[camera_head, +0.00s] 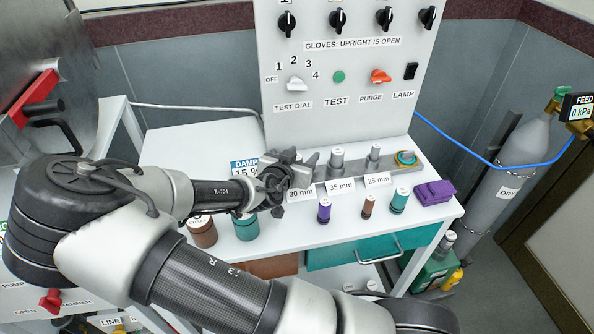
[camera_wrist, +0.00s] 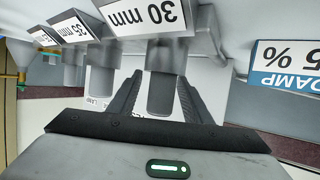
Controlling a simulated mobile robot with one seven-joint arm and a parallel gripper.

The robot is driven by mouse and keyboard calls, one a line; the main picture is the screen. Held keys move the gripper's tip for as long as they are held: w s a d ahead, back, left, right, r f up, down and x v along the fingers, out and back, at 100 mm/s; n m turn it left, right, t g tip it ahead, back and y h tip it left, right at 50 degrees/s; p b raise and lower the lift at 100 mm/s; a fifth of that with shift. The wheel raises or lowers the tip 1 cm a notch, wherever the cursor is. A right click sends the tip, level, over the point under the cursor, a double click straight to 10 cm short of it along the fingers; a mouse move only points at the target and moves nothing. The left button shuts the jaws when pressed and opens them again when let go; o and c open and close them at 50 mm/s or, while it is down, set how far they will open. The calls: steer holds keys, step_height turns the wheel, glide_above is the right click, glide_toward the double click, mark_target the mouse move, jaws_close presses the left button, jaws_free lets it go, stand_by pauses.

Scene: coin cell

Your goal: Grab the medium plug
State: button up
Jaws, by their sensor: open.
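Three grey plugs stand in a row on a grey rack (camera_head: 323,188) with labels 30, 35 and 25 mm. By its label, the 30 mm plug (camera_wrist: 161,90) is the medium one; in the head view my gripper largely hides it. The 35 mm plug (camera_head: 337,158) and the 25 mm plug (camera_head: 374,156) stand to its right. My gripper (camera_head: 303,170) is at the rack's left end. In the wrist view, which is upside down, its open fingers (camera_wrist: 159,78) lie on either side of the 30 mm plug. I cannot tell whether they touch it.
A panel (camera_head: 350,72) with knobs rises behind the rack. A DAMP display (camera_head: 243,167) stands left of my gripper. In front are a purple bottle (camera_head: 324,210), a brown bottle (camera_head: 368,207), a teal bottle (camera_head: 399,201) and a purple block (camera_head: 434,192). Larger jars stand at left.

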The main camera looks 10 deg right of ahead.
steer(key=shift+c, duration=0.6)
steer(key=c, duration=1)
steer(key=shift+r, duration=0.15)
